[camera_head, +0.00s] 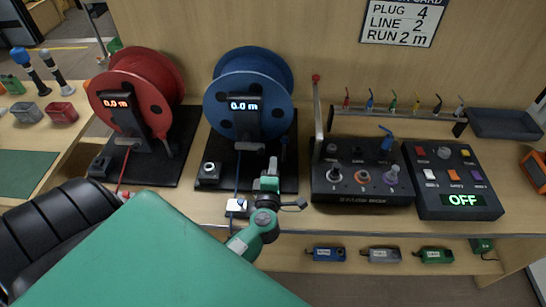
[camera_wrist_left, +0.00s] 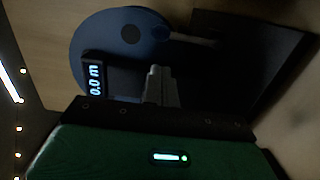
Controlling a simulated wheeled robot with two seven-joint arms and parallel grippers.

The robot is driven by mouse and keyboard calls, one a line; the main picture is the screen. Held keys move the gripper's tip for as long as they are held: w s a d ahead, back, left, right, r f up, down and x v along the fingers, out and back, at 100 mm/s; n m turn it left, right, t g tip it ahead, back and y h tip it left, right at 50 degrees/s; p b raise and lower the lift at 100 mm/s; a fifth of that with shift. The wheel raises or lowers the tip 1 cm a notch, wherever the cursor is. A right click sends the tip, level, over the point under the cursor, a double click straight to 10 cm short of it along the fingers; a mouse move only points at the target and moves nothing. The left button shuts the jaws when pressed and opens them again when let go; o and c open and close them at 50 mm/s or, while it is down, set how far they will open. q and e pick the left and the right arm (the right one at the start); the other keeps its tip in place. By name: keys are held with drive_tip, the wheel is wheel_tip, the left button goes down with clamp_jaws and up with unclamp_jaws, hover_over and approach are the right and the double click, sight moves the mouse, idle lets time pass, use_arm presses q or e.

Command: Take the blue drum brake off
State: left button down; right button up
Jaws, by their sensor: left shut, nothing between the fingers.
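The blue drum (camera_head: 250,75) stands on a black base plate behind the table's front edge, its display reading 0.0 m. My left gripper (camera_head: 271,166) is shut and empty, in front of the drum and low, close to that lever. In the left wrist view the shut fingers (camera_wrist_left: 160,85) point toward the blue drum (camera_wrist_left: 110,35) and its display, with a dark bar (camera_wrist_left: 195,38) beyond the fingertips. Touching or apart cannot be told. My right gripper is not in view.
The red drum (camera_head: 145,80) stands to the left. A black control box (camera_head: 360,185) with a tall red-tipped lever and a box reading OFF (camera_head: 455,185) stand to the right. Several small boxes sit on the shelf below.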

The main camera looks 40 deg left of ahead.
sight(284, 150)
use_arm(q)
drive_tip(key=p+x, duration=0.1)
drive_tip(key=x, duration=0.6)
drive_tip(key=shift+w, duration=0.25)
drive_tip(key=shift+w+d+r+m+p, duration=0.1)
drive_tip(key=shift+w+d+m+p, duration=0.1)
drive_tip(key=shift+m+p, duration=0.35)
drive_tip(key=shift+p, duration=0.3)
drive_tip(key=w+d+f+m+p, duration=0.1)
drive_tip(key=w+d+m+p, duration=0.3)
drive_tip(key=d+m+p, duration=0.1)
drive_tip(key=shift+d+f+p, duration=0.4)
drive_tip(key=shift+d+p, duration=0.2)
drive_tip(key=shift+d, duration=0.3)
drive_tip(key=shift+d, duration=0.1)
